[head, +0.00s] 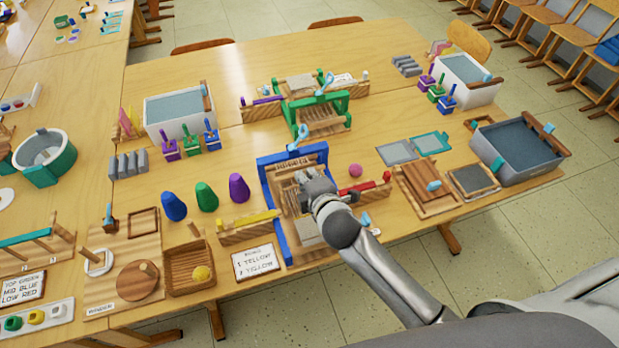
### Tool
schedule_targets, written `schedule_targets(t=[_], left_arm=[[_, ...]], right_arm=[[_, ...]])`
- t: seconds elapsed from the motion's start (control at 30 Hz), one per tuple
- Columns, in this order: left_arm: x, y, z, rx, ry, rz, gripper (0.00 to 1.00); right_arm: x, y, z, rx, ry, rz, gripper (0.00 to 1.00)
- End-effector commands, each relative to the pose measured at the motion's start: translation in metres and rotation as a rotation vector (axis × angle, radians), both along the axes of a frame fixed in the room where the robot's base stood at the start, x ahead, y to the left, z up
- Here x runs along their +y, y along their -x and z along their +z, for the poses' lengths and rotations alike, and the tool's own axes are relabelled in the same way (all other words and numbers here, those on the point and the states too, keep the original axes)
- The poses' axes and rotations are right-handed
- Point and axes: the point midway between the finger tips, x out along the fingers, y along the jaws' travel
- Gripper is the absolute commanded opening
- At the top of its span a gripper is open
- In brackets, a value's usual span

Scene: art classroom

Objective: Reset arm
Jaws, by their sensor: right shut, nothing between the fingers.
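My right arm reaches in from the lower right. Its gripper (304,182) is over the blue-framed wooden rack (266,190) and hides part of its inside. The gripper is shut and seems to hold nothing; its fingertips are small and partly hidden by the wrist. I cannot tell whether it touches the rack. My left gripper is not in view.
Beside the rack stand a yellow-topped block (248,228), a sign (255,262) and a pink ball (355,170). Blue, green and purple cones stand left. A green-framed rack (335,108) is behind, and a grey tub (520,150) is right.

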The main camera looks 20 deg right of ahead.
Motion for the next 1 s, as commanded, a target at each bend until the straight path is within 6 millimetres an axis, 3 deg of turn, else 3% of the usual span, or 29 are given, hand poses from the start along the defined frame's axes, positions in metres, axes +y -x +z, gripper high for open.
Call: schedule_targets(t=[0.17,0.6,0.67,0.83,1.0], left_arm=[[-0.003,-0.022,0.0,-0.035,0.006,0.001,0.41],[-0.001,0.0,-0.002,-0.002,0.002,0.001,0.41],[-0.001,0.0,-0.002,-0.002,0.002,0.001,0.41],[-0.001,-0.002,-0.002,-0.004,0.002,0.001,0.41],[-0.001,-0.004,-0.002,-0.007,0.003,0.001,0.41]], right_arm=[[0.0,0.014,0.014,0.0,-0.001,0.002,0.0],[-0.005,0.03,0.016,0.038,-0.054,-0.041,0.0],[-0.012,0.044,0.009,0.09,-0.133,-0.103,0.0],[-0.037,0.116,-0.015,0.322,-0.471,-0.408,0.0],[-0.05,0.181,-0.027,0.495,-0.702,-0.677,0.0]])
